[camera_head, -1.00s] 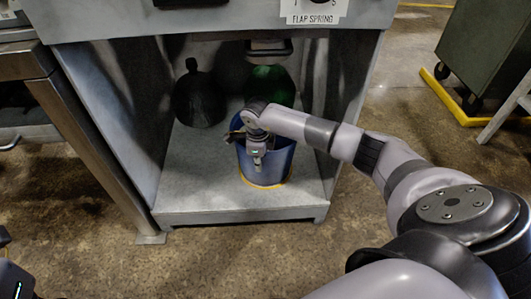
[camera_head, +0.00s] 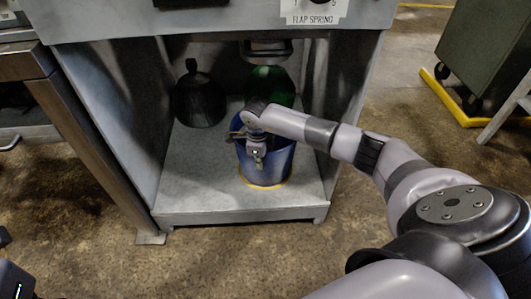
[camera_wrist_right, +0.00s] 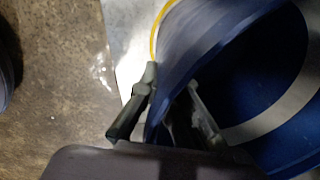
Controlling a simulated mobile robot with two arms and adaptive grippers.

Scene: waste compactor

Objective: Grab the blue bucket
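The blue bucket (camera_head: 272,174) stands upright on the grey floor of the compactor's open bay, with a yellow ring at its base. My right gripper (camera_head: 257,160) is at the bucket's near side, by the rim. In the right wrist view the bucket (camera_wrist_right: 185,45) fills the right part. The right gripper (camera_wrist_right: 172,88) is open there and straddles the bucket wall: one finger is outside, the other inside, with a gap between them. My left gripper cannot be made out in these views.
A dark rounded container (camera_head: 199,98) and a green one (camera_head: 270,86) stand behind the bucket. Brown floor (camera_head: 250,255) in front is clear. A green wheeled bin (camera_head: 485,55) is at right.

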